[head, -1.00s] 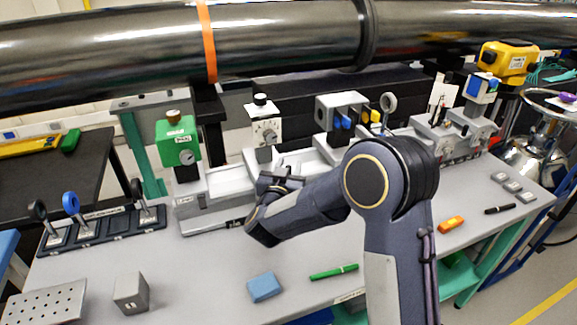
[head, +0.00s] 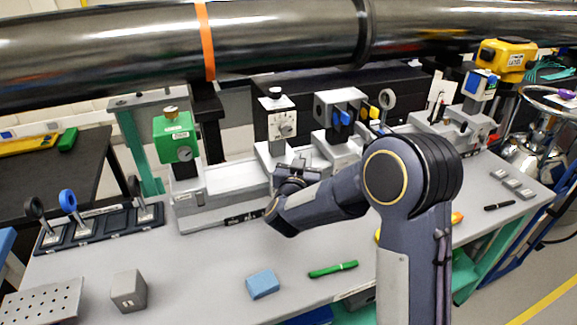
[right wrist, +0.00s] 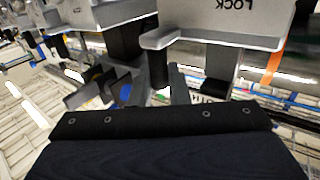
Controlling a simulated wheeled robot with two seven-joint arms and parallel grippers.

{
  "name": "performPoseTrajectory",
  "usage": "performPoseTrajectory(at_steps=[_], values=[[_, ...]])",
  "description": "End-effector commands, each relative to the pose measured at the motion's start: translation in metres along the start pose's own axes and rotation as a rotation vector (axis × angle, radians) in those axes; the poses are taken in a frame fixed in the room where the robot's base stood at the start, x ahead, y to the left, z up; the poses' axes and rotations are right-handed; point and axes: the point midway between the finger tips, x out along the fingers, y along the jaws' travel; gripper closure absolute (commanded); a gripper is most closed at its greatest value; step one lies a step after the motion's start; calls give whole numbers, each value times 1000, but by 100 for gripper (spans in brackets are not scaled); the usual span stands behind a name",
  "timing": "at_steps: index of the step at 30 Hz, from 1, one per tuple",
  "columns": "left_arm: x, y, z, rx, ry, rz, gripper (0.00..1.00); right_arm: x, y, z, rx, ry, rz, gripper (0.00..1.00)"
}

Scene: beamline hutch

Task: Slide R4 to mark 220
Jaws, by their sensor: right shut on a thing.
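A pale rail (head: 225,182) runs along the back of the bench. On it stands a rider with a white dialled box (head: 281,122) and a dark-topped knob; I cannot read R4 on it. My right gripper (head: 297,168) is shut on the low front part of this rider, and the arm hides part of the rail. In the right wrist view a light grey part (right wrist: 222,22) carries the upside-down word LOCK close above the gripper. The rail's scale marks are too small to read. My left gripper is not in view.
A green dialled box (head: 174,138) stands left on the rail. A grey block with blue knobs (head: 338,106) stands close to the right of the held rider. A blue block (head: 262,284), green pen (head: 333,269) and grey cube (head: 129,291) lie in front. A dark pipe (head: 290,38) crosses above.

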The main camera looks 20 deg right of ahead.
Motion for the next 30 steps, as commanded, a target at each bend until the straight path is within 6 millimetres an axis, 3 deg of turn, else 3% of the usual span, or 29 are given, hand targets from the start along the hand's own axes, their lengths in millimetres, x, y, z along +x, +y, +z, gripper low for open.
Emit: performPoseTrajectory(at_steps=[1,5,15,16,20,30], values=[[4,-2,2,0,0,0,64,8,13,1,2,5,11,100],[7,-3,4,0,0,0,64,18,28,0,1,5,8,100],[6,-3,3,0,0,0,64,19,30,-1,0,3,5,100],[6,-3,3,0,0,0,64,19,30,-1,0,3,5,82],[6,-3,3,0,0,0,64,19,30,-1,0,2,4,66],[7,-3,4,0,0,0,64,14,29,0,1,2,2,66]])
